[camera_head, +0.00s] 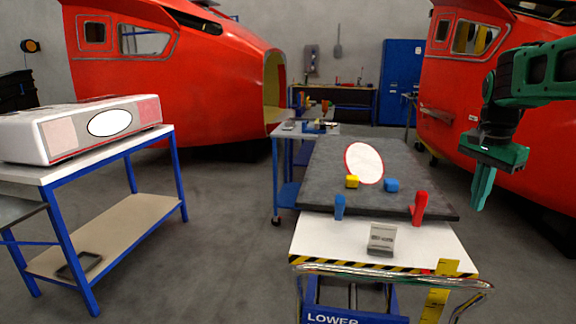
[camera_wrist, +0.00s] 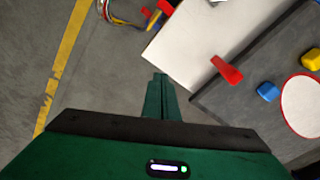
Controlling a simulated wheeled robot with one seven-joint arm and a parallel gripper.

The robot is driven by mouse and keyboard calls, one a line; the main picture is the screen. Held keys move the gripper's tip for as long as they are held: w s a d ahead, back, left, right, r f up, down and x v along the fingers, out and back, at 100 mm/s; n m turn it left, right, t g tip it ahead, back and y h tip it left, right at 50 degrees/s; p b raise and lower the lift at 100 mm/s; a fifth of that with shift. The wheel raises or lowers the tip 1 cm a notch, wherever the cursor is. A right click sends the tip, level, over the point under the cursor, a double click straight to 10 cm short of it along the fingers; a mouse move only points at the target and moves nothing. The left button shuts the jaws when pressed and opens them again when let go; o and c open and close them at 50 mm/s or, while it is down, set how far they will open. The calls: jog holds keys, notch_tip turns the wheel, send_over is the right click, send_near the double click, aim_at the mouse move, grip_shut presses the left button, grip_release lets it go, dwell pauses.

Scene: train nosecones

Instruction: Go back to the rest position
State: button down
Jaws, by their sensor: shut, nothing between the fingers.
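My green gripper (camera_head: 482,188) is at the right in the head view, raised beside the right edge of the work table and pointing down. Its fingers are shut with nothing between them. In the wrist view the shut fingers (camera_wrist: 158,88) point at the grey floor beside the table. No held object shows in either view.
A dark board (camera_head: 400,165) on the table bears a white oval with a red rim (camera_head: 364,163), a yellow cube (camera_head: 352,181), a blue cube (camera_head: 392,185), a blue piece (camera_head: 340,206) and a red piece (camera_head: 420,207). Red nosecones (camera_head: 200,75) stand behind. A blue-legged bench (camera_head: 110,225) is left.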

jog(key=s+a+f+n, duration=0.1)
jog(key=s+f, duration=0.3)
jog(key=s, duration=0.6)
jog(key=s+a+f+n+y, duration=0.1)
jog(key=s+f+n, duration=0.3)
jog(key=s, duration=0.6)
jog(key=s+a+f+n+g, duration=0.1)
jog(key=s+f, duration=0.4)
jog(key=s, duration=0.5)
jog(key=shift+a+f+n, duration=0.2)
jog(key=shift+a+n, duration=0.35)
jog(key=shift+n, duration=0.35)
jog(key=shift+w, duration=0.1)
jog(key=shift+w+f, duration=0.2)
jog(key=shift+w, duration=0.4)
